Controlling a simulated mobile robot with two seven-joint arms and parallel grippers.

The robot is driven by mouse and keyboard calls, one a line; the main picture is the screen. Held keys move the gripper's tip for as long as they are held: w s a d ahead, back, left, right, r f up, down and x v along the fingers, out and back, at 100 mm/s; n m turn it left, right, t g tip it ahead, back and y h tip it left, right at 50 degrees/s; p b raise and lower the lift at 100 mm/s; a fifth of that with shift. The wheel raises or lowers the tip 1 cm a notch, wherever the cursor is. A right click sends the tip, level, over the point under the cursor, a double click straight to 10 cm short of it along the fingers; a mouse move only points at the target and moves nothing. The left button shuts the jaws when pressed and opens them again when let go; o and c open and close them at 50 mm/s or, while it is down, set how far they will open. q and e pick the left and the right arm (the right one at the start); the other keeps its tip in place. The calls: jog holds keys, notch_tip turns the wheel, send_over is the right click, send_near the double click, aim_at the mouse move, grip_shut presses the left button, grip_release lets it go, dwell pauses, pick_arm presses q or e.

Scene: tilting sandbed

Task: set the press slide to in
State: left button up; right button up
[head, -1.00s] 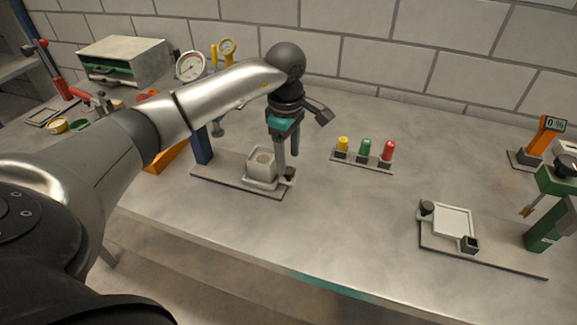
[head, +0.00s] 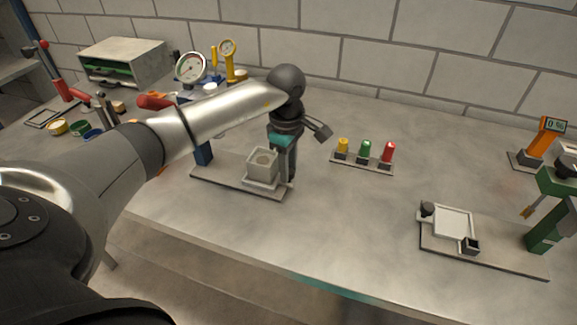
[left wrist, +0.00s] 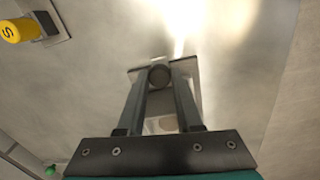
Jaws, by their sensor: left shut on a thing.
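The press slide carries a pale square block (head: 263,162) with a round hollow on top, on a grey base plate (head: 222,176) left of the middle of the table. The press's blue column (head: 204,151) stands behind the plate's left part, partly hidden by my left arm. My left gripper (head: 289,181) points down at the right end of the slide. In the left wrist view its fingers (left wrist: 159,80) are closed on the slide's dark round knob (left wrist: 159,74). The block stands out to the right of the column. My right gripper is not in view.
A rack with yellow, green and red pieces (head: 364,167) lies right of the gripper. A second plate with a white tray (head: 452,221) and a green stand (head: 550,225) is at the right. The table between is clear.

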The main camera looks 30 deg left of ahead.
pick_arm(q)
grip_shut()
dwell(0.8)
